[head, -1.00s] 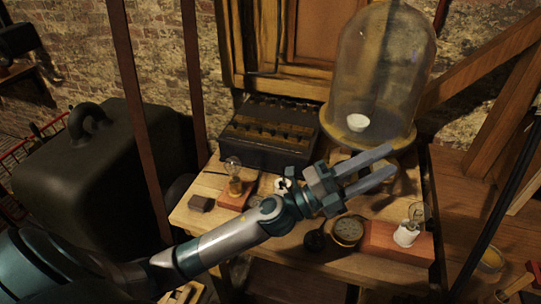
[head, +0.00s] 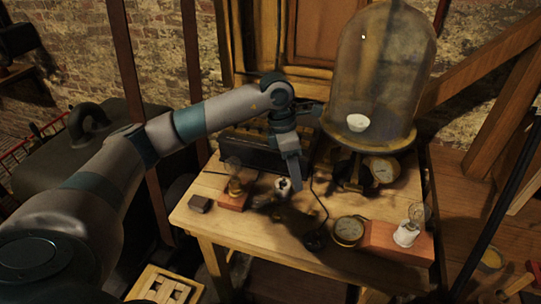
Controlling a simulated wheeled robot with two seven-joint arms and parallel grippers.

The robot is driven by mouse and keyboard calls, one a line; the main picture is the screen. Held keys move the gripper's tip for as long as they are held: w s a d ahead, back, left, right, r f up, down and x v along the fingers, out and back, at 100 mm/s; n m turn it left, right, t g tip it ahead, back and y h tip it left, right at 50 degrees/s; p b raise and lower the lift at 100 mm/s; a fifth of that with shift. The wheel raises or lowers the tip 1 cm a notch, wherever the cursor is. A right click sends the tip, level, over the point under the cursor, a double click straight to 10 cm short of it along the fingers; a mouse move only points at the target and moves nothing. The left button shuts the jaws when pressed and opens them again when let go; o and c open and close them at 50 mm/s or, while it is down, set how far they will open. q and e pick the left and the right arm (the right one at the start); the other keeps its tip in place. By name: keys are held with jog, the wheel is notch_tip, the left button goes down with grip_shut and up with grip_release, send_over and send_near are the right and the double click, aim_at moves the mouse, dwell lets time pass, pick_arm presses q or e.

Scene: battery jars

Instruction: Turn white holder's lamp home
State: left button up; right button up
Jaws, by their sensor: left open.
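The white holder (head: 405,236) stands on a reddish wooden block at the right front of the table. A clear glass lamp (head: 418,213) sits in its top, looking slightly tilted; I cannot tell how deep it is seated. My left gripper (head: 301,184) is open and empty, pointing down over the middle of the table. It is well to the left of the white holder and apart from it. My right gripper is not in view.
A second lamp in a brass holder (head: 235,187) stands on a red block at the left. A round gauge (head: 348,230) lies beside the white holder's block. A glass bell jar (head: 376,75) stands behind, with a dark battery box (head: 250,150) at the back left.

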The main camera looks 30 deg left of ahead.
aim_at(271, 199)
pick_arm(q)
jog(key=a+r+y, duration=0.2)
jog(key=a, duration=0.6)
jog(key=shift+w+n+y, duration=0.3)
jog(key=shift+y, duration=0.1)
jog(key=shift+d, duration=0.1)
notch_tip(271, 199, down, 17)
jog(key=p, duration=0.5)
jog(key=shift+f, duration=0.15)
jog(key=shift+c, duration=0.6)
grip_shut()
